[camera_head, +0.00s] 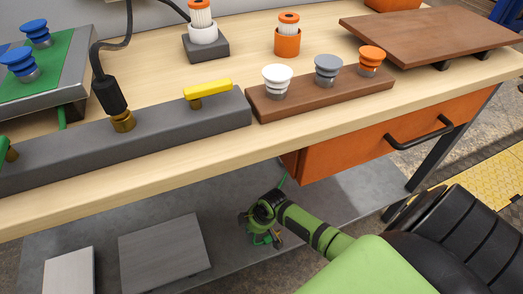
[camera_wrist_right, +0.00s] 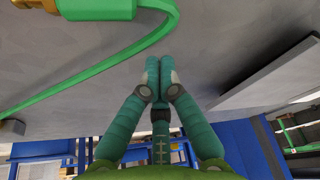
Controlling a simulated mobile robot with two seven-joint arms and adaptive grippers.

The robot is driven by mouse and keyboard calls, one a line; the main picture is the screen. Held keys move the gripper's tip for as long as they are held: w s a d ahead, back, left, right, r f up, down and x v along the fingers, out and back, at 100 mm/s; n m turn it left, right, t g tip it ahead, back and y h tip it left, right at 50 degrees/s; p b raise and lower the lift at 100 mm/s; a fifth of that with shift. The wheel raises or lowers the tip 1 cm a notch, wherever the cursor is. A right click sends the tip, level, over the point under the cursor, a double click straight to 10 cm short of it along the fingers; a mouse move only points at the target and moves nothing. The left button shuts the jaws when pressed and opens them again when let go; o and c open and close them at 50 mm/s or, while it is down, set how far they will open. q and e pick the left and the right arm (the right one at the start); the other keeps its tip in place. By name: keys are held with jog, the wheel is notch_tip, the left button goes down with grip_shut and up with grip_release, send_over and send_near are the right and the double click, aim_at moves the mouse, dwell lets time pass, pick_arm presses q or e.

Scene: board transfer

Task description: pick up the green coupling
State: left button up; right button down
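A green handle with a brass stem (camera_head: 9,152) is cut off at the left edge of the head view, on the dark grey block. In the right wrist view a green hose (camera_wrist_right: 95,62) runs to a brass fitting (camera_wrist_right: 38,4) at the top left. My right gripper (camera_head: 262,236) is below the table's front edge, over the grey lower shelf. Its teal fingers show in the wrist view (camera_wrist_right: 159,66), tips together with nothing visible between them. My left gripper is out of view.
The wooden tabletop (camera_head: 220,156) carries a dark grey block (camera_head: 165,130) with a black plug (camera_head: 110,96) and yellow handle (camera_head: 208,89). A brown board (camera_head: 315,100) holds white, grey and orange couplings. An orange drawer (camera_head: 350,143) is right of the gripper. Grey plates lie on the lower shelf (camera_head: 225,210).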

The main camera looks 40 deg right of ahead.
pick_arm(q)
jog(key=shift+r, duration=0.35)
pick_arm(e)
jog(key=shift+s+d+f, duration=0.15)
jog(key=shift+s+d, duration=0.45)
jog(key=shift+s, duration=0.2)
jog(key=shift+s+d+f, duration=0.1)
jog(key=shift+s+d, duration=0.45)
jog(key=shift+s, duration=0.2)
jog(key=shift+s+d, duration=0.1)
jog(key=s+d+p, duration=0.1)
jog(key=s, duration=0.1)
jog(key=s+d+p, duration=0.2)
jog(key=shift+s+r, duration=0.1)
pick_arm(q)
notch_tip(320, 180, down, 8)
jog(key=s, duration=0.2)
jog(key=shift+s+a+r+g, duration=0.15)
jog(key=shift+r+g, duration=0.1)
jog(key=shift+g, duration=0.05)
pick_arm(e)
jog(key=shift+s+d, duration=0.35)
jog(key=shift+s, duration=0.05)
